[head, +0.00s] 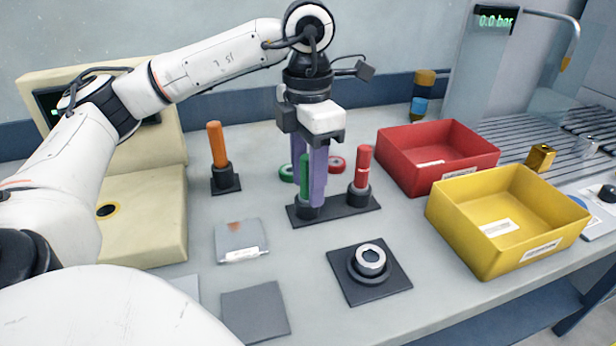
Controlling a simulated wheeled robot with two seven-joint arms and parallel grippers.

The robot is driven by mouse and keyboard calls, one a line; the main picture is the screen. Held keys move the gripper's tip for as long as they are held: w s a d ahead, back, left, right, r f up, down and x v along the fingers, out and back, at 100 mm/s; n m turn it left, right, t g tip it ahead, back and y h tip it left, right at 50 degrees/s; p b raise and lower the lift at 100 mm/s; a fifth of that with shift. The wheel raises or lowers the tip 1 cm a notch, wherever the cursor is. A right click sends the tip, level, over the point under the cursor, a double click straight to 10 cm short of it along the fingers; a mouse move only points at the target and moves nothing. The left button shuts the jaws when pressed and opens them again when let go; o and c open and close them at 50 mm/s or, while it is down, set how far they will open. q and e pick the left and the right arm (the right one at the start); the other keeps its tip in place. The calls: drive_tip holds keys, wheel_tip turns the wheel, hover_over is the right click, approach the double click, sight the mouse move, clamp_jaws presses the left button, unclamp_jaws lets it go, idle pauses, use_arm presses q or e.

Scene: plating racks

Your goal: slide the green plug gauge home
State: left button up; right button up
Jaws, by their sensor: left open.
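The green plug gauge (304,172) stands upright in the left socket of a black two-socket stand (335,210), mid-table. My left gripper (309,190) points straight down over it, its purple fingers on either side of the plug. The jaws are open, and the near finger hides part of the plug. I cannot tell whether a finger touches it. A red plug gauge (363,165) stands upright in the stand's right socket. My right gripper is out of view.
An orange plug (216,143) stands in its own black holder at left. A metal ring (370,259) sits on a black square base in front. Red (440,143) and yellow (505,215) bins stand at right. A grey pouch (240,238) and dark pad (255,312) lie front left.

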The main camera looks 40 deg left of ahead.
use_arm(q)
drive_tip(key=shift+w+r, duration=0.1)
drive_tip(key=shift+r, duration=0.6)
wheel_tip(320, 180, up, 8)
drive_tip(key=p, duration=0.3)
drive_tip(key=shift+r+p, duration=0.15)
drive_tip(key=shift+p, duration=0.15)
drive_tip(key=shift+r, duration=0.25)
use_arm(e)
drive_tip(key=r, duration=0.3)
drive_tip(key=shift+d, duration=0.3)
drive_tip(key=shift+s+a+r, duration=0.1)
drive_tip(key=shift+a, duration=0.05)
